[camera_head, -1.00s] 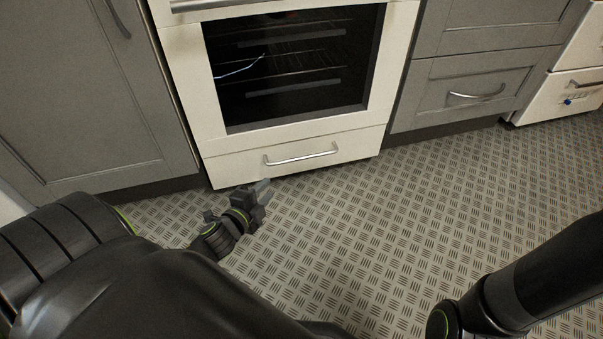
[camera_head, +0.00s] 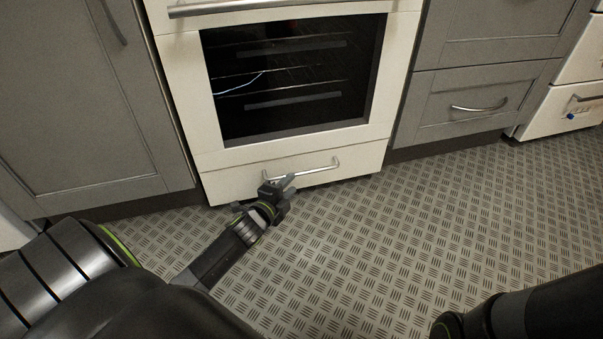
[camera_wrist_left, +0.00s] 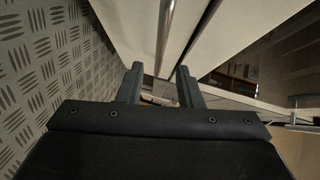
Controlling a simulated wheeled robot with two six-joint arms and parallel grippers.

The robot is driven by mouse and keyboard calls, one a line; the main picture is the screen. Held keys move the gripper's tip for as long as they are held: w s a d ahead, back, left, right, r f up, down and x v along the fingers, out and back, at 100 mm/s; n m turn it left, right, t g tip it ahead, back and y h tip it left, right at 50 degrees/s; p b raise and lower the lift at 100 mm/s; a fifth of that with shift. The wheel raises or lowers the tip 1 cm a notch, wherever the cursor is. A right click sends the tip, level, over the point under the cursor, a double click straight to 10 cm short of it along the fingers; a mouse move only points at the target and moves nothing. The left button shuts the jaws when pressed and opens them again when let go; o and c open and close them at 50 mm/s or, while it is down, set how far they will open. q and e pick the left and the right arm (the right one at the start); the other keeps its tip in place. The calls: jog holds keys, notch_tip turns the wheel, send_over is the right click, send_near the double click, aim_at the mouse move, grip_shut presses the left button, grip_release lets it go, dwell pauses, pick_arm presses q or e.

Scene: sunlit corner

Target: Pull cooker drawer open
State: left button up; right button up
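The cooker drawer (camera_head: 358,163) is the white panel below the oven window, and its front looks flush with the cooker. Its silver bar handle (camera_head: 318,171) runs across the front. My left gripper (camera_head: 284,182) is at the left part of the handle and hides some of it. In the left wrist view the two fingers are apart, with the gripper (camera_wrist_left: 158,78) open. The handle bar (camera_wrist_left: 165,35) lies lengthwise ahead, lined up with the gap. I cannot tell whether it is between the fingertips or touched. My right gripper is outside the frame.
The oven's dark glass door (camera_head: 295,75) is above the drawer. Grey cabinets stand on both sides, a tall door (camera_head: 80,110) at left and a drawer (camera_head: 470,100) at right. Patterned floor (camera_head: 370,240) is free in front. My right arm shows at lower right.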

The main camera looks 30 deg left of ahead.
aim_at(301, 173)
pick_arm(q)
jog(key=w, duration=0.5)
jog(key=w+f+b, duration=0.1)
jog(key=w, duration=0.1)
jog(key=shift+w+a, duration=0.2)
jog(key=shift+a, duration=0.05)
grip_shut()
